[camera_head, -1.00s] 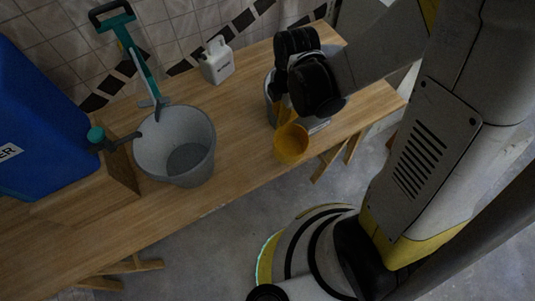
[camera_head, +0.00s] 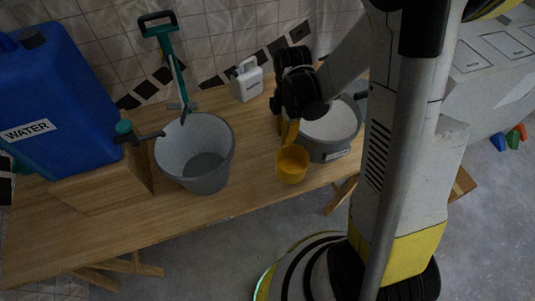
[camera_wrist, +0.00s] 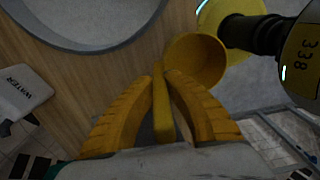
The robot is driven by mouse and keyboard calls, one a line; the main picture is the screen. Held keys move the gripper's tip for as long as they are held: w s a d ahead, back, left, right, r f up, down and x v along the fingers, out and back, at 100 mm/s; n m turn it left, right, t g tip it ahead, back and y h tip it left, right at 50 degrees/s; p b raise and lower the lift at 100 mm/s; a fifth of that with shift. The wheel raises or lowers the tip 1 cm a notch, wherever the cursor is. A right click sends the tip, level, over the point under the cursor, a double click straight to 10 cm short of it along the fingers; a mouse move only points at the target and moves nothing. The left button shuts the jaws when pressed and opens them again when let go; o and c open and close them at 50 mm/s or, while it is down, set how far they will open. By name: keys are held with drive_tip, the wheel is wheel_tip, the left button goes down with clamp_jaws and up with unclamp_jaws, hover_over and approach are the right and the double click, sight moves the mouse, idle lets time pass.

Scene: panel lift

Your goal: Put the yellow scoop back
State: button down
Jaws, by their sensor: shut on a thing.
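The yellow scoop (camera_head: 292,164) hangs from my gripper (camera_head: 289,122), its cup at the front edge of the wooden table in the head view. In the wrist view the scoop's cup (camera_wrist: 196,62) lies ahead of the fingers. My gripper (camera_wrist: 160,95) is shut on the scoop's handle, with a finger on each side of it. A round grey tub (camera_head: 330,130) with a pale inside stands just right of the scoop. Its rim also shows at the top of the wrist view (camera_wrist: 95,47). My arm hides part of the tub.
A grey bucket (camera_head: 222,165) stands mid-table below the tap of the blue water container (camera_head: 60,100). A teal-handled tool (camera_head: 178,70) stands behind the bucket. A white jug (camera_head: 247,80) is at the back. Bare table (camera_head: 255,165) lies between bucket and scoop.

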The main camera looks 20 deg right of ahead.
drive_tip(key=w+a+f+b, duration=0.2)
drive_tip(key=a+f+b, duration=0.1)
drive_tip(key=f, duration=0.4)
drive_tip(key=shift+w+a, duration=0.25)
drive_tip(key=shift+a, duration=0.35)
drive_tip(key=c, duration=1.9)
unclamp_jaws()
drive_tip(key=shift+f, duration=0.15)
drive_tip(key=o, duration=0.3)
drive_tip(key=shift+o, duration=0.2)
